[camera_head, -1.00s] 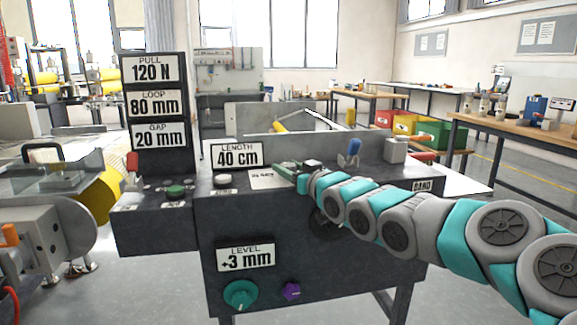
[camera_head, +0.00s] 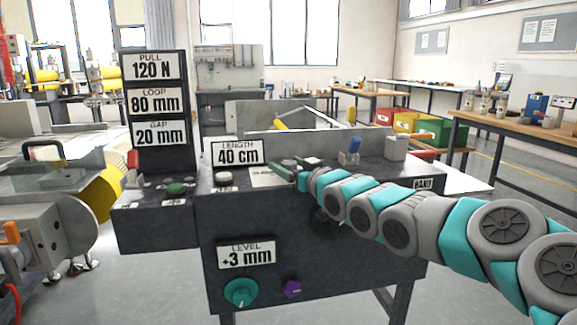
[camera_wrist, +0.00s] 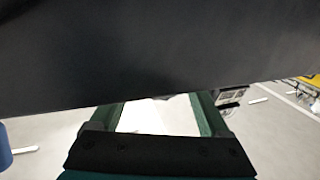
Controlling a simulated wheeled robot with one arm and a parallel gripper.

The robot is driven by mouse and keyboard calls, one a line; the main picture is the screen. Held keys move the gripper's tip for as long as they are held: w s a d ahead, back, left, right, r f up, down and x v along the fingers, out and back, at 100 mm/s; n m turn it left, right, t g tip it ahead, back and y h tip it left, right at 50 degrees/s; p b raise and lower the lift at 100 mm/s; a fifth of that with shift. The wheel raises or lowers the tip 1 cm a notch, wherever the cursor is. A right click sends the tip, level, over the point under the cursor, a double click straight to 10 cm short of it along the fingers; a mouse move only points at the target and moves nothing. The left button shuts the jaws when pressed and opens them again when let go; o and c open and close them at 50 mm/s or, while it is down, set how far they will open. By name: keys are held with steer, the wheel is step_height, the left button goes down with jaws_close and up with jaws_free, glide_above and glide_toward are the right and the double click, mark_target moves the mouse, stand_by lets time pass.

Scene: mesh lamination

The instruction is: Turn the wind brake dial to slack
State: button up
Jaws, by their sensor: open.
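My gripper (camera_head: 290,169) is over the top of the dark console (camera_head: 225,220), close to its front edge, and appears empty. In the wrist view its two green fingers (camera_wrist: 158,108) are apart, with a dark surface across the upper picture hiding their tips. The console front carries a teal knob (camera_head: 240,292) and a purple knob (camera_head: 291,289). A dark round dial (camera_head: 322,222) is mostly hidden behind my arm. No wind brake wording is readable, so I cannot tell which dial is the wind brake or where it points.
Display signs read length 40 cm (camera_head: 237,153) and level +3 mm (camera_head: 246,254). A blue-handled toggle (camera_head: 351,150) and a grey block (camera_head: 396,148) stand on the console top. A tall sign column (camera_head: 156,100) rises at left. Floor in front of the console is clear.

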mark_target(293, 167)
steer(key=shift+s+d, duration=0.3)
steer(key=shift+d, duration=0.1)
steer(key=b+v, duration=0.1)
steer(key=v, duration=0.5)
steer(key=shift+s+d+b, duration=0.15)
steer(key=shift+s+b, duration=0.15)
steer(key=shift+s, duration=0.1)
